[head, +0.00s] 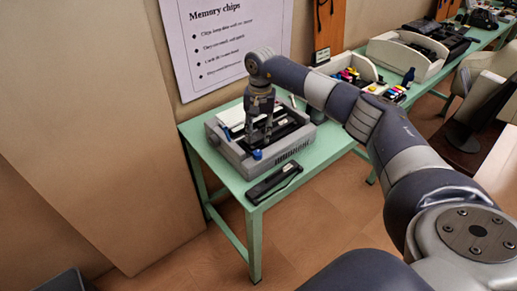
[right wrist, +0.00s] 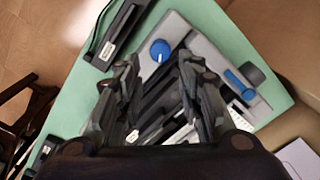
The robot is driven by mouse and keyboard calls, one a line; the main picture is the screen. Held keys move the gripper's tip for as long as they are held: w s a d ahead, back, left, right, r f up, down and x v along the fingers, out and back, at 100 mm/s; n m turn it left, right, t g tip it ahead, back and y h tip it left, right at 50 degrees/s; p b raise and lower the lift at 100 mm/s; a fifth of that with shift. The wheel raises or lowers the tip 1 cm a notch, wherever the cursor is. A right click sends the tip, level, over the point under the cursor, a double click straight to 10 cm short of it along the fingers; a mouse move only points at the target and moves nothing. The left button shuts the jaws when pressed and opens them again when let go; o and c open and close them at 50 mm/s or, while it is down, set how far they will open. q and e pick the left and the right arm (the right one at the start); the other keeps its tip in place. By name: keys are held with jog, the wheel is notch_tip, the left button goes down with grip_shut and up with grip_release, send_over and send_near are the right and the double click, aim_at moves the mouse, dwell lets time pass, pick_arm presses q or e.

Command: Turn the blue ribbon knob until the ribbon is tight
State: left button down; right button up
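The grey printer (head: 240,155) stands open on the green table. The blue ribbon knob (head: 257,154) is at its near front corner. In the right wrist view the knob (right wrist: 160,50) is round with a white line on its top. My right gripper (head: 260,141) points down over the printer, just behind the knob. In the right wrist view the gripper (right wrist: 158,66) is open, with the knob showing between and slightly beyond its fingertips. I see no contact with the knob. The ribbon's tightness cannot be made out. My left gripper is not in view.
A long black part (head: 273,183) lies on the green table (head: 222,176) in front of the printer. A blue bar (right wrist: 240,85) is on the printer's other side in the right wrist view. White bins (head: 408,58) stand further right. A poster board (head: 225,45) stands behind.

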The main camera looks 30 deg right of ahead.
aim_at(258, 152)
notch_tip(258, 152, down, 7)
jog(key=shift+a+r+p, duration=0.1)
jog(key=shift+a+p, duration=0.05)
jog(key=shift+p, duration=0.8)
jog(key=shift+w+f, duration=0.1)
jog(key=shift+f, duration=0.55)
jog(key=c, duration=0.8)
